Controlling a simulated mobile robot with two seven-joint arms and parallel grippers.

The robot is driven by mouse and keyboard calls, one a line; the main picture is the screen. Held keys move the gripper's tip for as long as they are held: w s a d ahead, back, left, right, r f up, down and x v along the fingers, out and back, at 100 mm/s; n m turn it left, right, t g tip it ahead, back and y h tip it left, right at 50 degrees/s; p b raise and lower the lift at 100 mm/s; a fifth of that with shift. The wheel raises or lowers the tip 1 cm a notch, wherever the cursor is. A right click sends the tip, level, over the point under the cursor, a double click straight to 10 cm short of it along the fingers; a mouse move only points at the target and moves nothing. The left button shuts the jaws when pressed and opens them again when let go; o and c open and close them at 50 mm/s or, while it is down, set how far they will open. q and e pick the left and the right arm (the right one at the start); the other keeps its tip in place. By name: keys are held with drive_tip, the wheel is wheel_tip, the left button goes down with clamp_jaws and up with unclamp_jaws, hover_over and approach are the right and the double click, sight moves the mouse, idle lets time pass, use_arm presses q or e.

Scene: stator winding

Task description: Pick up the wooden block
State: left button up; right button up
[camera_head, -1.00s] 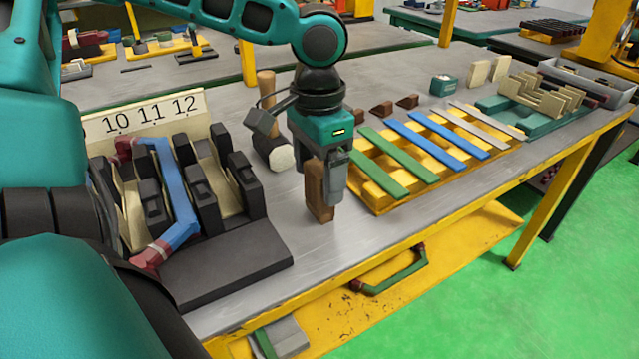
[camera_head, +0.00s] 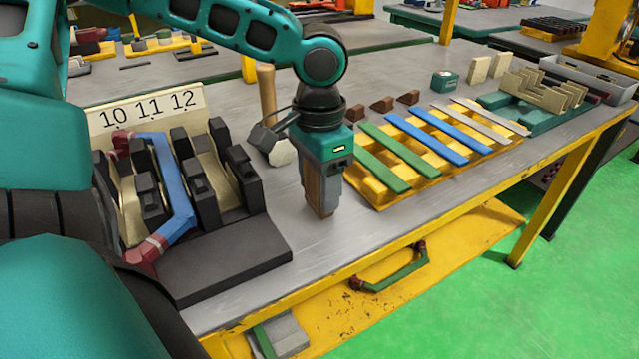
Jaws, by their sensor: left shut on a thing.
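The brown wooden block (camera_head: 314,192) stands upright on the grey table, in front of the yellow rack. My left gripper (camera_head: 322,186) points down over it and is shut on it, with a finger on the near right side covering part of the block. The block's lower end shows below the fingers, at or very close to the table top; I cannot tell whether there is a gap. My right gripper is not in view.
A black fixture (camera_head: 215,200) with a blue bent bar (camera_head: 174,190) stands at the left. A mallet (camera_head: 268,115) is behind the gripper. A yellow rack (camera_head: 375,190) with green, blue and grey strips lies to the right. The table front (camera_head: 330,240) is clear.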

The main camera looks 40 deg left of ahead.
use_arm(q)
drive_tip(key=c, duration=0.5)
drive_tip(key=shift+r, duration=0.1)
